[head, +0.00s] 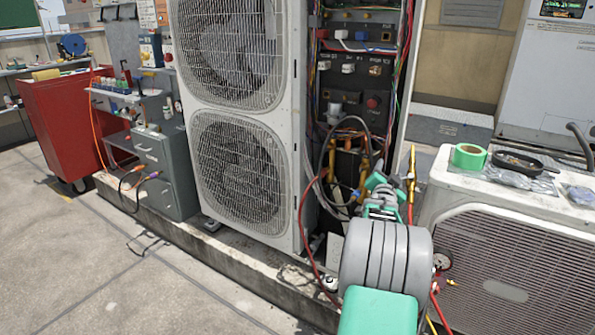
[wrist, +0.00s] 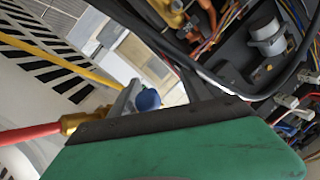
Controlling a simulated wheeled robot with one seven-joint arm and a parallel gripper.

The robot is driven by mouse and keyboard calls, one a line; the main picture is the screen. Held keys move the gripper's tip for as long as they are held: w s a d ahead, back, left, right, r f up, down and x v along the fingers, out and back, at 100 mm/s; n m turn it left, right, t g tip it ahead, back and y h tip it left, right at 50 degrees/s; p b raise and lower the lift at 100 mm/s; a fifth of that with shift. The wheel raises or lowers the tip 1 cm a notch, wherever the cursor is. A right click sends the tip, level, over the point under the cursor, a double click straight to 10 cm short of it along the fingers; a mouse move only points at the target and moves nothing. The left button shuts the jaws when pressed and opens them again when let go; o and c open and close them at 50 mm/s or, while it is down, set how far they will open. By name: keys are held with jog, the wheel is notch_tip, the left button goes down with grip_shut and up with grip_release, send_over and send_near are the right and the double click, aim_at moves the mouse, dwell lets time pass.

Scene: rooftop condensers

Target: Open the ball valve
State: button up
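The brass fitting (wrist: 85,120) also shows at the left of the wrist view, joined to the red hose. A round blue knob (wrist: 147,99), perhaps the valve's handle end, lies in the space between my two grey fingers in the wrist view. My gripper (wrist: 160,92) looks open, with its fingers apart around the knob. I cannot tell whether either finger touches it. In the head view my gripper (head: 378,183) is small and partly hidden by my arm.
The open condenser cabinet (head: 350,100) holds wires, a black hose and copper pipes close to my gripper. A low condenser (head: 510,265) stands at right with green tape (head: 468,156) on top. A red tool cart (head: 65,125) stands far left. The floor at left is mostly clear.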

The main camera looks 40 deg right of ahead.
jog(key=a+r+n+y+p, duration=0.3)
jog(key=a+p, duration=0.3)
jog(key=a, duration=0.6)
jog(key=w+a+r+n+g+y+p, duration=0.1)
jog(key=a+r+n+y+p, duration=0.2)
jog(key=a, duration=0.9)
jog(key=a+r+n+y+p, duration=0.2)
jog(key=a+r+y+p, duration=0.2)
jog(key=a+p, duration=0.5)
jog(key=shift+w+a+r+n+g, duration=0.2)
jog(key=shift+a+r+n+g, duration=0.2)
jog(key=shift+a, duration=1.5)
